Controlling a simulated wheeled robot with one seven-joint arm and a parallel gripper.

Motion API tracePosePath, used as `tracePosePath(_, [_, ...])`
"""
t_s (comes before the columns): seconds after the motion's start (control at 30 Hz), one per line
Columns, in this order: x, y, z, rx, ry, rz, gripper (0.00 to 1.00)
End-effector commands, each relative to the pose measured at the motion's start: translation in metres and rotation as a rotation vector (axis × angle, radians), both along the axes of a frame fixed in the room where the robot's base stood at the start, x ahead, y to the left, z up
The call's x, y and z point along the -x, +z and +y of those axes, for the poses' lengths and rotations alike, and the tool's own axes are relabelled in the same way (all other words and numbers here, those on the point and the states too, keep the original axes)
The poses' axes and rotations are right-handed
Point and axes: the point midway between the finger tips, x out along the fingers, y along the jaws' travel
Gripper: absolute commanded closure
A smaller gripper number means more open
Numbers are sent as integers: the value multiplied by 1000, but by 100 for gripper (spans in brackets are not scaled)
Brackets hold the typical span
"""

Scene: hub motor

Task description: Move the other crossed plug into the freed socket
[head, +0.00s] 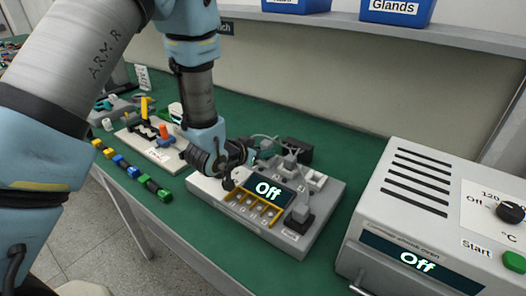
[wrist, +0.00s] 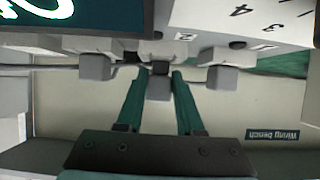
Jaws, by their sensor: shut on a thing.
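In the wrist view my gripper's two dark green fingers (wrist: 158,78) are closed around a grey plug (wrist: 158,90), with a cable running out to the sides behind it. Another grey plug (wrist: 95,67) sits to its left and one more grey plug (wrist: 222,78) to its right, both by the edge of the tester. Socket openings are mostly hidden.
A large grey oven (head: 385,215), its display also Off, stands at the right. A white board with coloured parts (head: 165,155) and a row of coloured blocks (head: 132,172) lie left on the green bench. Blue bins (head: 397,10) sit on the shelf above.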

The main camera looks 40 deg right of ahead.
Motion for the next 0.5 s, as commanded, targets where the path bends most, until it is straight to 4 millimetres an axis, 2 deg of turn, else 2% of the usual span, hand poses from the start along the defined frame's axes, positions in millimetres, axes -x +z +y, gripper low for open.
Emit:
tracePosePath(0.43, [0,-10,0,0,0,0,100])
tracePosePath(0.47, [0,-9,0,0,0,0,62])
tracePosePath(0.5, [0,-8,0,0,0,0,57])
